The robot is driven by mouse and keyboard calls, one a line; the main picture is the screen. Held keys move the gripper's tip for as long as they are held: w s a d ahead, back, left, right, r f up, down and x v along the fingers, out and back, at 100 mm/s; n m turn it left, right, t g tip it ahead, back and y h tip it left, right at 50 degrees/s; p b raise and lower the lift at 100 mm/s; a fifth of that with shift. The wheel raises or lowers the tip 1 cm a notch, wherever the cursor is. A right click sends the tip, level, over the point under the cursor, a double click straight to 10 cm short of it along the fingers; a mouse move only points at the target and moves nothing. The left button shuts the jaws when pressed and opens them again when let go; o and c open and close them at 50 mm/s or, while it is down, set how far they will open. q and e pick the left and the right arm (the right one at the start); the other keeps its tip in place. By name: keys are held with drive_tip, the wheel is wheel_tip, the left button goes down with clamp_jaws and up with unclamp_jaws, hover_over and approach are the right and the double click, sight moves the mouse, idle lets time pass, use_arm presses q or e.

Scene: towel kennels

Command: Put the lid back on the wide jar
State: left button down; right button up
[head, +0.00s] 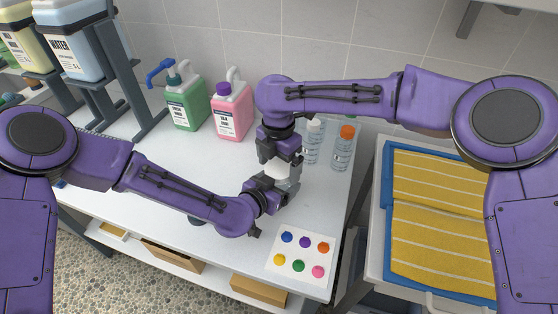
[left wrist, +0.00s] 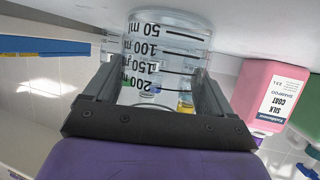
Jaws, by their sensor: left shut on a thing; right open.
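The wide jar is clear with black ml marks; it fills the middle of the left wrist view (left wrist: 168,50). My left gripper (head: 286,187) is shut on its sides, one finger on each side. In the head view the jar is mostly hidden between my two grippers; only a small pale patch shows there. My right gripper (head: 279,163) is open, pointing down directly above the jar. I cannot make out the lid in either view; whether it is under the right gripper, I cannot tell.
Two clear bottles, one orange-capped (head: 343,150) and one white-capped (head: 313,145), stand close right of the grippers. Green (head: 187,108) and pink (head: 233,112) jugs stand behind. A card with coloured dots (head: 300,256) lies in front. Yellow striped towels (head: 440,220) lie at right.

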drive_tip(key=c, duration=1.1)
drive_tip(key=m, duration=0.6)
drive_tip(key=shift+m, duration=0.3)
drive_tip(key=o, duration=1)
drive_tip(key=shift+o, duration=0.8)
use_arm(q)
drive_tip(key=shift+a, duration=0.1)
use_arm(e)
drive_tip(key=shift+r, duration=2.3)
